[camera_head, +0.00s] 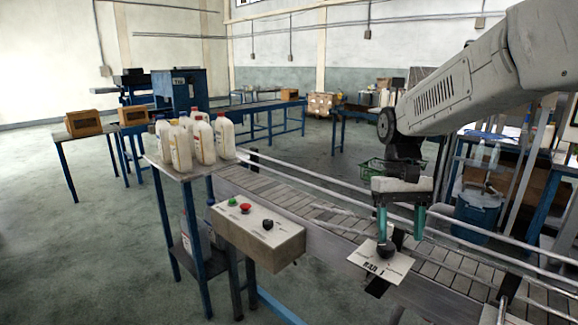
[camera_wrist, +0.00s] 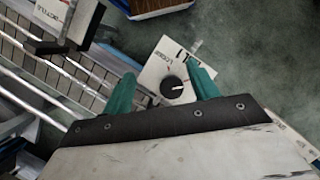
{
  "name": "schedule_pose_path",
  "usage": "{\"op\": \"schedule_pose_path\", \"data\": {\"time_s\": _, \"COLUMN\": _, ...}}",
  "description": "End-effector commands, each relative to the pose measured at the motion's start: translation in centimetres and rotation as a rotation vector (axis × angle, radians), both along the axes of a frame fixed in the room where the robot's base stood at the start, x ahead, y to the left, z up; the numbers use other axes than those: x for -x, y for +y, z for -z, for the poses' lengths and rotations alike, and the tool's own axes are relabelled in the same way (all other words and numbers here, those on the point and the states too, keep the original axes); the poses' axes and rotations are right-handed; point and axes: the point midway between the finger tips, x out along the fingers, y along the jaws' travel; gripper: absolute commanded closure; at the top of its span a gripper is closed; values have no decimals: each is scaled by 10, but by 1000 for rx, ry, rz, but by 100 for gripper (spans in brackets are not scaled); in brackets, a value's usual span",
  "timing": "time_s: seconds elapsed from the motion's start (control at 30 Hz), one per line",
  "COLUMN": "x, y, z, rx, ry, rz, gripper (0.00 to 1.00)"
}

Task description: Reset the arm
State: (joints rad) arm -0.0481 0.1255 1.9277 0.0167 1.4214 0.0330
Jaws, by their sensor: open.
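My gripper (camera_head: 400,222) hangs from my grey arm at the right in the head view, fingers pointing down. Its two green fingers are apart and nothing is between them. They are just above a white panel (camera_head: 378,262) with a black rotary knob (camera_head: 387,251) on the near side of the conveyor. In the wrist view the fingertips (camera_wrist: 164,84) stand on either side of the knob (camera_wrist: 171,87) on the white panel (camera_wrist: 160,66). I cannot tell whether a finger touches the knob.
The slatted conveyor (camera_head: 285,195) with metal rails runs behind the panel. A control box (camera_head: 258,232) with green, red and black controls is left of it. Several white bottles (camera_head: 181,147) stand on a small table at the left. A blue bin (camera_head: 478,210) stands behind the conveyor.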

Motion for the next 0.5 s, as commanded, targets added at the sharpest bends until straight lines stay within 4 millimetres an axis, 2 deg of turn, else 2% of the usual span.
{"op": "schedule_pose_path", "data": {"time_s": 0.03, "x": 20, "y": -3, "z": -5, "rx": -1, "ry": -25, "rz": -2, "gripper": 41}}
{"op": "schedule_pose_path", "data": {"time_s": 0.23, "x": 97, "y": -12, "z": -14, "rx": -1, "ry": -130, "rz": -6, "gripper": 41}}
{"op": "schedule_pose_path", "data": {"time_s": 0.5, "x": 191, "y": -20, "z": -9, "rx": 2, "ry": -286, "rz": -5, "gripper": 41}}
